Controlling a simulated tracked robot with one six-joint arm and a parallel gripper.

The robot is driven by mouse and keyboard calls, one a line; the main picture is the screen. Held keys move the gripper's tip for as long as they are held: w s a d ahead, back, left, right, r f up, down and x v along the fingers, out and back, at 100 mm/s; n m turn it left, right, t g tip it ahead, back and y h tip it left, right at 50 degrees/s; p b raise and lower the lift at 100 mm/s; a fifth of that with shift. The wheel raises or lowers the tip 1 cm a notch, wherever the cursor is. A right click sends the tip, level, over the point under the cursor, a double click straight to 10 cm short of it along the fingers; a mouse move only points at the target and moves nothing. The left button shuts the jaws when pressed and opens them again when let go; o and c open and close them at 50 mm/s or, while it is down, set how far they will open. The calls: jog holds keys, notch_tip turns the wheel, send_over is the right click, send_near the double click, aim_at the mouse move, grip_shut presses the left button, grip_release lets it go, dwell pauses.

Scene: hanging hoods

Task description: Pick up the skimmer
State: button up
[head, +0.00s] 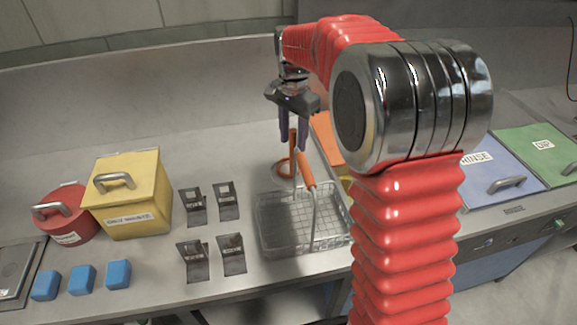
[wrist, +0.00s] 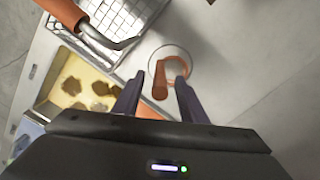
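The skimmer (head: 293,143) appears to stand with its orange handle upright, just behind the wire basket. In the wrist view its handle end (wrist: 160,82) points up toward the camera, with an orange round part and a thin ring below it. My gripper (head: 293,146) points down over it. In the wrist view my gripper (wrist: 160,80) has its two dark fingers apart, with the handle end between the tips. A gap shows beside the handle; whether a finger touches it I cannot tell.
The wire basket (head: 265,222), with its own orange handle (head: 305,170), stands close in front. A yellow tray with brown pieces (wrist: 73,87) lies beside it. Black label stands (head: 195,260), a yellow box (head: 150,185), red pot (head: 68,225) and blue blocks (head: 82,278) are left.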

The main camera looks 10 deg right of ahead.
grip_shut()
dwell(0.5)
dwell(0.3)
